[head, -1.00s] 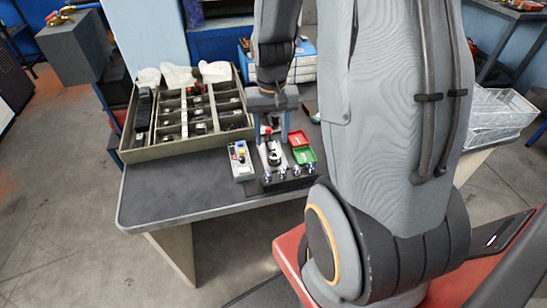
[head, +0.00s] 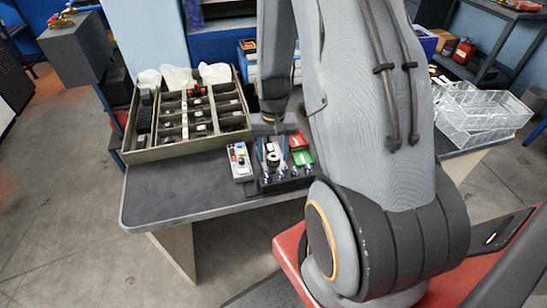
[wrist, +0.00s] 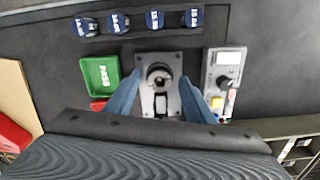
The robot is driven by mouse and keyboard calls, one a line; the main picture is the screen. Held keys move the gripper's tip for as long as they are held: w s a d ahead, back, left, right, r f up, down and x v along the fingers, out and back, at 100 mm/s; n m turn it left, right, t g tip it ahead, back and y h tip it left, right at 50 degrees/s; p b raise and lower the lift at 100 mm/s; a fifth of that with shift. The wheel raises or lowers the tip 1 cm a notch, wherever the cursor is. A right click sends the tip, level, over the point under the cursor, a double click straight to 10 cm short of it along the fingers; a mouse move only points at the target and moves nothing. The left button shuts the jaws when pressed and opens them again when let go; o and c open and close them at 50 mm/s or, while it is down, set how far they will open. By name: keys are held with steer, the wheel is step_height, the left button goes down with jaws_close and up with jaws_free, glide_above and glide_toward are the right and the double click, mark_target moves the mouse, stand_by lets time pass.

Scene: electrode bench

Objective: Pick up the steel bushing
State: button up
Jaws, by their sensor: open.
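The ring-shaped metallic piece (wrist: 159,74), which looks like the steel bushing, sits on a small grey fixture plate (wrist: 173,62) in the middle of the wrist view. In the head view it shows small between the fingers on the bench, with little detail. My gripper (wrist: 161,82) is open, with one blue-grey finger to each side of the fixture's middle. The fingers are apart from the ring and nothing is held. In the head view my gripper (head: 273,150) points down over the fixture. How high the fingertips are above the plate is hard to tell.
A green tray (wrist: 100,72) marked PASS and a red tray (head: 298,140) lie beside the fixture. A control box (wrist: 223,75) stands on the other side. Several blue-topped round pieces (wrist: 120,22) stand in a row. A divided bin (head: 190,151) is behind.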

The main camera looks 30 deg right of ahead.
steer(key=shift+f, duration=0.2)
steer(key=shift+c, duration=0.3)
steer(key=c, duration=1.1)
steer(key=shift+r, duration=0.1)
step_height(320, 180, up, 10)
steer(key=b, duration=0.2)
